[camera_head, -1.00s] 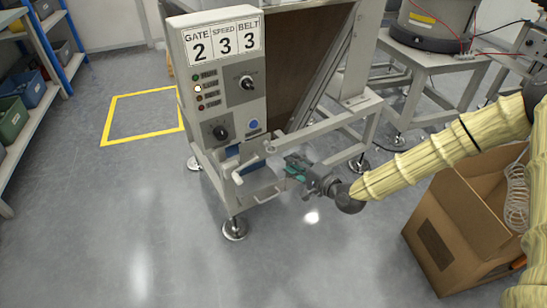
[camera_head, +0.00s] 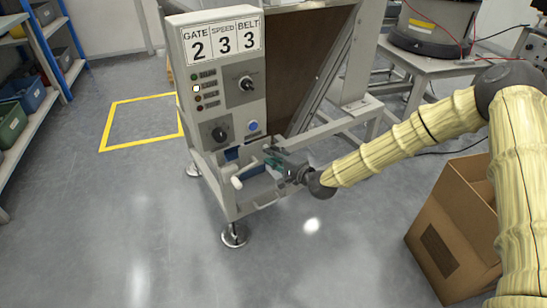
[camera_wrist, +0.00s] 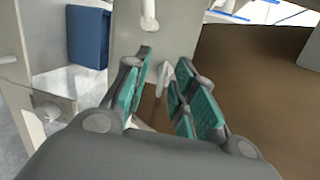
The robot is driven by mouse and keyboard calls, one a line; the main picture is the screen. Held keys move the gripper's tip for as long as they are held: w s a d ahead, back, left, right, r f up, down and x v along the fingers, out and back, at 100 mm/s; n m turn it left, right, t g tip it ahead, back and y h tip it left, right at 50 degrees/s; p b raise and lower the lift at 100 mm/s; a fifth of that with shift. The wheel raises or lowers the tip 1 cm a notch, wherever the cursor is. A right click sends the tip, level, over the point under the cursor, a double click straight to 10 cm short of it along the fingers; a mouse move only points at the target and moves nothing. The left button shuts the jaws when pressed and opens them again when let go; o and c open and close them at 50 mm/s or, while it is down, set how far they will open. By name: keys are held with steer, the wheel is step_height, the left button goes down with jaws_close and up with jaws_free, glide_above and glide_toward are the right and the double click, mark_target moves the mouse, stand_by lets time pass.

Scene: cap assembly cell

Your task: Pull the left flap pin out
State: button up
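My gripper (camera_head: 271,161) reaches in from the right to the front lower part of the grey machine, below its control panel (camera_head: 222,88). In the wrist view my gripper (camera_wrist: 167,78) is open, its two green-padded fingers apart. A small pale pointed pin (camera_wrist: 163,79) shows between the fingers, with gaps visible at its sides. A white peg (camera_wrist: 149,14) stands on the grey plate above it. In the head view a white cylindrical handle (camera_head: 249,170) juts out left of my gripper. I cannot tell which of these is the left flap pin.
A blue part (camera_wrist: 88,36) is left of the fingers in the wrist view, and a brown panel (camera_wrist: 245,85) lies to the right. A cardboard box (camera_head: 445,250) stands on the floor at right. The floor in front of the machine is clear.

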steer(key=shift+c, duration=0.4)
jaws_close()
steer(key=shift+s+d, duration=0.1)
steer(key=shift+s, duration=0.05)
steer(key=shift+s+d+f+p, duration=0.15)
steer(key=shift+s+d+p, duration=0.1)
steer(key=shift+s, duration=0.2)
steer(key=shift+s+d+f+p, duration=0.15)
steer(key=shift+s+d, duration=0.1)
steer(key=shift+s, duration=0.2)
steer(key=shift+o, duration=0.4)
jaws_free()
steer(key=shift+d, duration=0.1)
steer(key=shift+r, duration=0.2)
